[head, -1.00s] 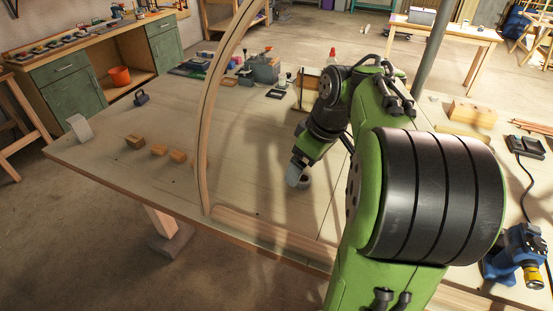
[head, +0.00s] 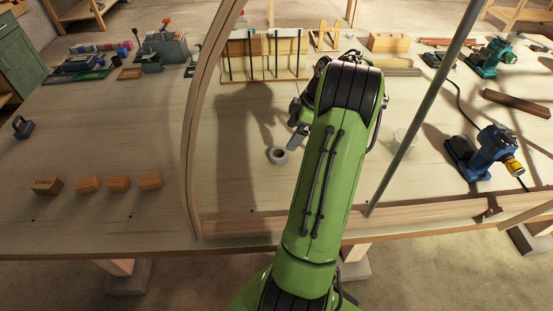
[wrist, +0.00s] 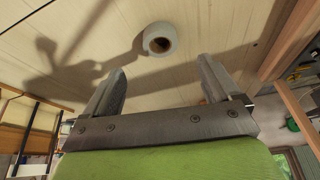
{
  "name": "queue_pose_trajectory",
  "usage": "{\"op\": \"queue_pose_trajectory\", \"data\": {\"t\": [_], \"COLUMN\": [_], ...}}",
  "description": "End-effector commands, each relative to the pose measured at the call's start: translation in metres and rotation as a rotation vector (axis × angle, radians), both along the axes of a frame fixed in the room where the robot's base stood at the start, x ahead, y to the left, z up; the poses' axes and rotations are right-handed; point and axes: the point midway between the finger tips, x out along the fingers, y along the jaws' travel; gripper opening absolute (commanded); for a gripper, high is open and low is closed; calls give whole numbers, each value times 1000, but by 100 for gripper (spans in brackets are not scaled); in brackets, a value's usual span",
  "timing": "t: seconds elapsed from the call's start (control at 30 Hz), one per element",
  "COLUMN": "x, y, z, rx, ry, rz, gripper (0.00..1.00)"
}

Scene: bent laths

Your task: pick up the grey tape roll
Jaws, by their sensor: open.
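The grey tape roll (head: 277,156) lies flat on the workbench, just left of my arm in the head view. In the wrist view the tape roll (wrist: 160,39) shows at the top middle, beyond the fingertips, with its dark round hole visible. My gripper (wrist: 160,82) is open and empty, with its two fingers apart. The roll appears centred ahead of the gap between them and not touching either finger. In the head view my gripper (head: 294,138) is partly hidden by my arm, close to the roll.
A bent wooden lath (head: 192,120) rises left of the roll. A grey pole (head: 420,115) slants up on the right, near a clear cup (head: 404,141). Several wooden blocks (head: 88,184) lie at the left. A blue power tool (head: 487,155) stands at the right.

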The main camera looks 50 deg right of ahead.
Motion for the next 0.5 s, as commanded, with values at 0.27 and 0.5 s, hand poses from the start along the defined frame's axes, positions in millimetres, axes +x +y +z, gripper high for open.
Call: {"op": "queue_pose_trajectory", "data": {"t": [0.27, 0.5], "x": [15, 29], "y": [10, 21], "z": [-43, -82], "rx": [0, 2], "ry": [0, 1], "rz": [0, 1], "gripper": [90, 90]}}
